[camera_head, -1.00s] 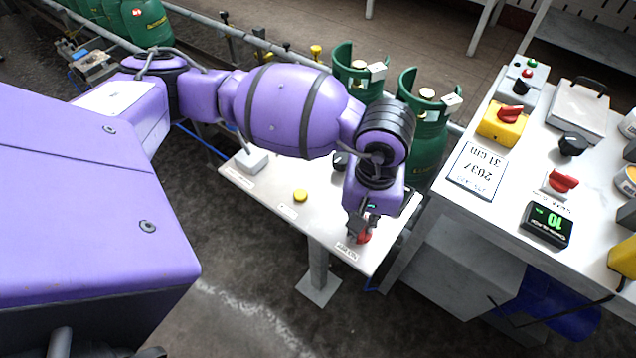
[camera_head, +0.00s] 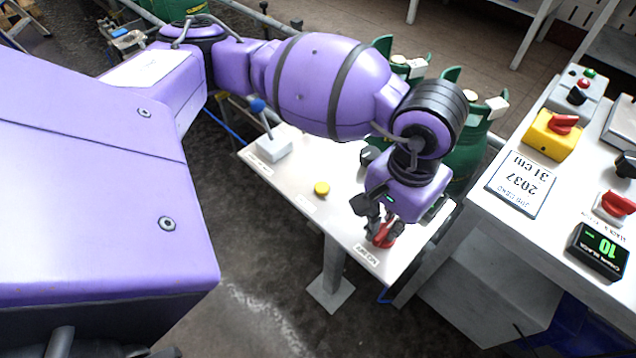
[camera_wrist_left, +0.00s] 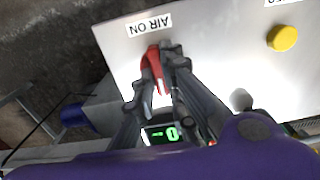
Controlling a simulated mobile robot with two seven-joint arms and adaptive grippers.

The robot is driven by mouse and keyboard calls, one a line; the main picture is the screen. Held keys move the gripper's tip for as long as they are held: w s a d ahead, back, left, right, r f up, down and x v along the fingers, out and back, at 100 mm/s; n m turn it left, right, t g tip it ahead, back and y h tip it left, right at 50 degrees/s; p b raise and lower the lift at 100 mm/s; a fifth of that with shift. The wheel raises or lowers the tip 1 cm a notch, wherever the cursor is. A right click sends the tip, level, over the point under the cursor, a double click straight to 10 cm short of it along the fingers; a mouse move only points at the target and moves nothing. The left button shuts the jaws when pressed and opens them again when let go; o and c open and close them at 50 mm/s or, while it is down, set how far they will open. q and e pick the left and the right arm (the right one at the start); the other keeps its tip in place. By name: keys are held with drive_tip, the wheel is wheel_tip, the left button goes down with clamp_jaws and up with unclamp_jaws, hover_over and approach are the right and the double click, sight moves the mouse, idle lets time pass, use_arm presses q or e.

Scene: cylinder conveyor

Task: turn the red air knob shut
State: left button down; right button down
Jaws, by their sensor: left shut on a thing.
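The red air knob (camera_head: 384,236) sits at the front right corner of the white panel table (camera_head: 300,200), beside a label (camera_head: 367,254). My left gripper (camera_head: 380,226) reaches down over the knob. In the wrist view its fingers (camera_wrist_left: 160,62) are closed around the knob, which shows between them. The fingers hide part of the knob. My right gripper is not in view.
A yellow button (camera_head: 322,188) and a blue-topped lever (camera_head: 258,106) are on the same panel. Green gas cylinders (camera_head: 472,140) stand behind it. To the right is a bench with a yellow switch box (camera_head: 552,140) and a counter display (camera_head: 598,250).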

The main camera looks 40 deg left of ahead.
sight(387, 228)
use_arm(q)
drive_tip(key=c, duration=1.8)
unclamp_jaws()
drive_tip(key=shift+r, duration=0.2)
wheel_tip(387, 228, up, 12)
drive_tip(key=shift+s+f, duration=0.1)
drive_tip(key=shift+f, duration=0.1)
